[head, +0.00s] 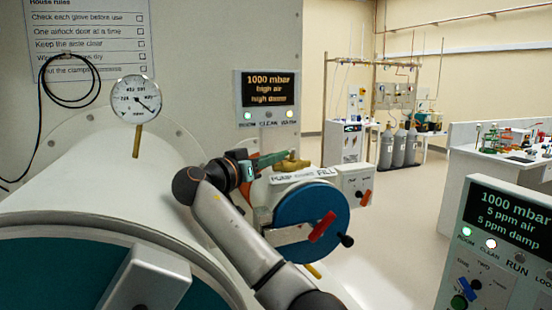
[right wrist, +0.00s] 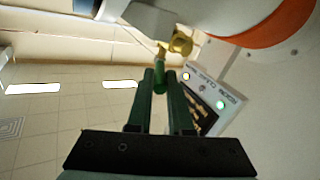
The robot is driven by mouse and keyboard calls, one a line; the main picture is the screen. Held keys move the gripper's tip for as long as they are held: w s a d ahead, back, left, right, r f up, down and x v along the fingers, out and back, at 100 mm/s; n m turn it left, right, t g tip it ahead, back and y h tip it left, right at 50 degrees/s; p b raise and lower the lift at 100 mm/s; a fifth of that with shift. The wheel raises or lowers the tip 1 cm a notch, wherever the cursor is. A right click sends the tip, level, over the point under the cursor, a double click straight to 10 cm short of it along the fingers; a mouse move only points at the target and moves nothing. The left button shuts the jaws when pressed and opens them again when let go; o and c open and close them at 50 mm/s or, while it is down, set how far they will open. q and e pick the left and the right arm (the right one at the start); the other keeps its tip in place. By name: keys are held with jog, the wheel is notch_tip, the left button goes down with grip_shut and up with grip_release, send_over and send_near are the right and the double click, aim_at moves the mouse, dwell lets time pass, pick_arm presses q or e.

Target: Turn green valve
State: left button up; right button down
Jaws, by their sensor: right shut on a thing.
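My right gripper (head: 283,156) reaches in from the lower middle of the head view, its green fingers level and pointing right. In the right wrist view its two dark green fingers (right wrist: 159,82) are closed around a short green piece, the handle of the green valve (right wrist: 160,86). The valve's brass body (right wrist: 180,43) shows just beyond the fingertips. In the head view the brass body (head: 293,166) sits above a labelled white plate, and the fingers hide most of the green handle. My left gripper is not in view.
A blue round door (head: 295,215) with a red handle (head: 323,226) is just below the valve. A control panel (head: 505,240) stands at the right front. Open floor lies beyond.

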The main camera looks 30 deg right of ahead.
jog(key=shift+r, duration=0.1)
dwell(0.4)
jog(key=c, duration=0.8)
grip_release()
jog(key=shift+c, duration=0.2)
jog(key=shift+r, duration=0.4)
jog(key=s+a+r+b, duration=0.4)
jog(key=s+a+r, duration=0.2)
jog(key=s+r, duration=0.6)
jog(key=shift+s+b, duration=0.3)
jog(key=shift+b, duration=0.05)
jog(key=shift+c, duration=0.2)
